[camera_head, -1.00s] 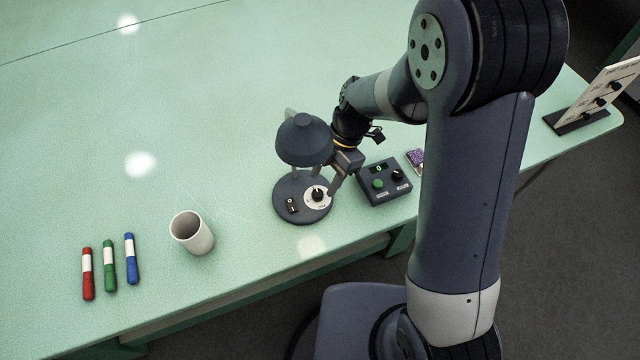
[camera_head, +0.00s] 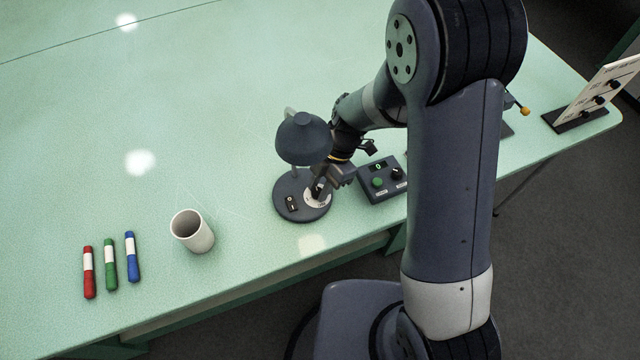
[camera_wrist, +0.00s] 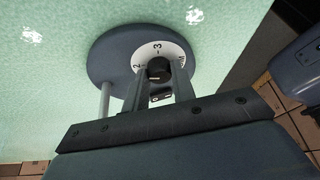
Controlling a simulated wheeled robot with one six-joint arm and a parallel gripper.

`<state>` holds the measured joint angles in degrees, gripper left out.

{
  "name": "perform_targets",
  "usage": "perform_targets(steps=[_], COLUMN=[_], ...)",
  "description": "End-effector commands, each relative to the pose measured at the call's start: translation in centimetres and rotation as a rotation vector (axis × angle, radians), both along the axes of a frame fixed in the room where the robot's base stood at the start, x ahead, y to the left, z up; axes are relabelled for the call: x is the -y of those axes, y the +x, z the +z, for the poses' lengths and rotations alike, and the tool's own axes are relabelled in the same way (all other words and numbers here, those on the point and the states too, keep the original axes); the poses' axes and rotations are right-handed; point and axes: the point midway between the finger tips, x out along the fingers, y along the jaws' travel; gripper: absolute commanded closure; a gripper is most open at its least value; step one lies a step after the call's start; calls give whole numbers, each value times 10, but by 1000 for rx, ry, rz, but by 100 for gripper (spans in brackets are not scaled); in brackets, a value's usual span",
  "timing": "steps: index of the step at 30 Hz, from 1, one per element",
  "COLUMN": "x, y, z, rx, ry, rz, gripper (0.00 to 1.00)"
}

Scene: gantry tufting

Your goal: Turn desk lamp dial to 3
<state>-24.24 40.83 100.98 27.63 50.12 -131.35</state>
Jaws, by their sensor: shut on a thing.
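The desk lamp (camera_head: 302,138) stands near the table's front edge, its dark shade over a round base (camera_head: 287,208). A dark dial knob (camera_wrist: 157,66) sits on a white numbered scale (camera_wrist: 146,53) on that base. In the wrist view the figures 2 and 3 can be read, with 3 at the far side of the knob. I cannot make out where the knob's pointer sits. My gripper (camera_head: 319,189) is down at the dial, and its two fingers (camera_wrist: 160,76) are shut on the knob from both sides. The fingers hide part of the knob and scale.
A control box (camera_head: 378,183) stands close right of my gripper. The table behind the lamp is clear.

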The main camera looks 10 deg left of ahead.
Motion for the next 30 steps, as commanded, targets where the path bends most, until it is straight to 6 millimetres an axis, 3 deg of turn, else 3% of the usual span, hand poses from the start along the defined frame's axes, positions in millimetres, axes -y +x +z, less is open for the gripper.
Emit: perform_targets(steps=[6,30], x=[0,1], y=[0,-1], z=[0,-2], rx=[-1,-2], ry=[0,0], rz=[0,-50], gripper=[98,98])
